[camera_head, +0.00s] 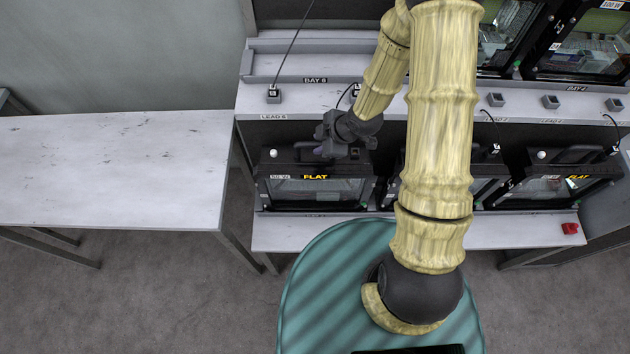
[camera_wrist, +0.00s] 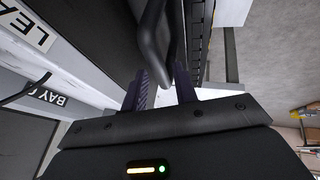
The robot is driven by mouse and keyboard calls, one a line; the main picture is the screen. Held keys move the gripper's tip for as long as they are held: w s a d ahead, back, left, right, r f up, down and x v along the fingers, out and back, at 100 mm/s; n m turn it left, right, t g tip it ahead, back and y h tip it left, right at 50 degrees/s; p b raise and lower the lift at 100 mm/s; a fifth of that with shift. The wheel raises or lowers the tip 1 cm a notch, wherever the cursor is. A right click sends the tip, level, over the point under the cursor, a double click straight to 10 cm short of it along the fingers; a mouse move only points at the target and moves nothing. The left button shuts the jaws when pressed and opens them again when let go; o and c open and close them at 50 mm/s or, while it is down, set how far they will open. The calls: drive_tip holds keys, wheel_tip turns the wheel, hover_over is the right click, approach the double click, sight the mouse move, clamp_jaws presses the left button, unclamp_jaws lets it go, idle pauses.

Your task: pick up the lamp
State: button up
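The lamps are black box-shaped floodlight housings with glass fronts and top handles. The left one (camera_head: 318,190), marked FLAT, stands on the lower shelf directly below my gripper (camera_head: 328,143). In the wrist view my gripper (camera_wrist: 163,92) is open, with a gap between its two dark fingers. A black bar handle (camera_wrist: 152,42) on a dark housing (camera_wrist: 103,35) reaches toward that gap. The bar looks to be at or just beyond the fingertips; I cannot tell whether it touches them. Another FLAT housing (camera_head: 562,188) stands at the right, and one between is partly hidden by my arm.
A shelf ledge (camera_head: 300,101) with small sockets and cables runs above the lower row. More housings (camera_head: 588,45) stand on the upper right. A bare white table (camera_head: 110,165) is at the left. A red object (camera_head: 570,228) lies on the lower shelf's right end.

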sight(312, 146)
drive_tip(key=shift+a+f, duration=0.1)
drive_tip(key=shift+f, duration=0.05)
drive_tip(key=shift+p+x, duration=1.1)
drive_tip(key=shift+x, duration=1.4)
drive_tip(key=shift+w, duration=0.1)
clamp_jaws()
drive_tip(key=shift+w, duration=0.15)
